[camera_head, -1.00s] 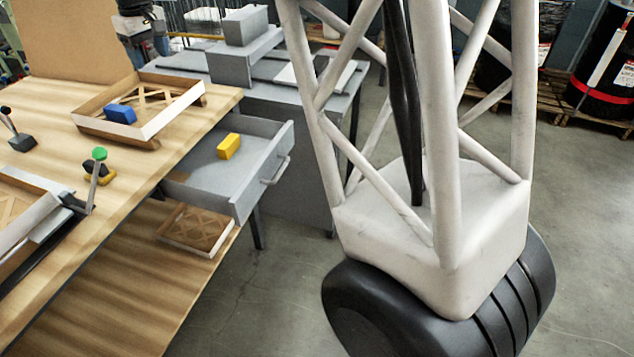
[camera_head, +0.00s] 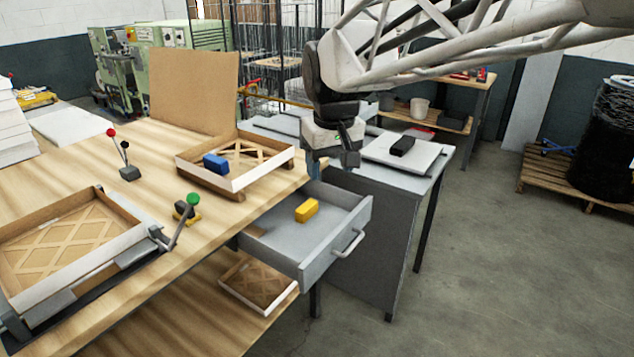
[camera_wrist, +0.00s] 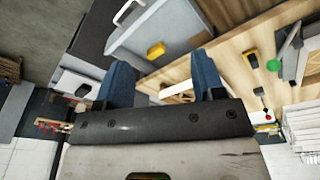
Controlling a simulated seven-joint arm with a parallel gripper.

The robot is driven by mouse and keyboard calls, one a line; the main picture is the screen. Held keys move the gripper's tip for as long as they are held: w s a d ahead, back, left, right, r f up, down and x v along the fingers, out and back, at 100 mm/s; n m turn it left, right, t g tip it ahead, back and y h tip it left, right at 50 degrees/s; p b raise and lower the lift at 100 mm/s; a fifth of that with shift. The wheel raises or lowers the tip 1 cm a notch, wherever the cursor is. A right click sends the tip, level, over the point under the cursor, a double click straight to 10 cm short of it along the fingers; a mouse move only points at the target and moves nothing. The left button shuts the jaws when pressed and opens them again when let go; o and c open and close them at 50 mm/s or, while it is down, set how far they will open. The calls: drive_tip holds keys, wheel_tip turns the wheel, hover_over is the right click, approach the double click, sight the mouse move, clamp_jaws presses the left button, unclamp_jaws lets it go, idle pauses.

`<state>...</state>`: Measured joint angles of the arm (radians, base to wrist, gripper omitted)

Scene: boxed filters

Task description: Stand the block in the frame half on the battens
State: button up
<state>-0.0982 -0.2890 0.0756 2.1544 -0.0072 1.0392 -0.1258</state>
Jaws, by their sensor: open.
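A yellow block (camera_head: 307,210) lies in the open grey drawer (camera_head: 336,245); it also shows in the wrist view (camera_wrist: 156,50). A frame half (camera_head: 262,178) with white sides and a lattice floor rests on brown battens (camera_head: 213,188) at the bench's far right corner. A blue block (camera_head: 215,164) is inside it, at its left side. My gripper (camera_head: 332,165) is open and empty, in the air beside that frame half and behind the drawer. In the wrist view its two blue fingers (camera_wrist: 160,68) stand apart with nothing held between them.
Another lattice frame (camera_head: 75,285) sits in a clamp fixture at the left. A green-knobbed lever (camera_head: 193,200) and a red-knobbed lever (camera_head: 122,155) stand on the bench. A third frame half (camera_head: 258,282) lies on the lower shelf. A black block (camera_head: 402,146) lies on a pale tray at the right.

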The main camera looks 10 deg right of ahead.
drive_tip(key=s+d+f+m, duration=0.1)
drive_tip(key=s+f, duration=0.3)
drive_tip(key=s, duration=0.6)
drive_tip(key=s+d+f+m, duration=0.1)
drive_tip(key=s+d+f, duration=0.3)
drive_tip(key=s, duration=0.7)
drive_tip(key=shift+d+f+m+t, duration=0.15)
drive_tip(key=shift+f+m+t, duration=0.25)
drive_tip(key=shift+f, duration=0.3)
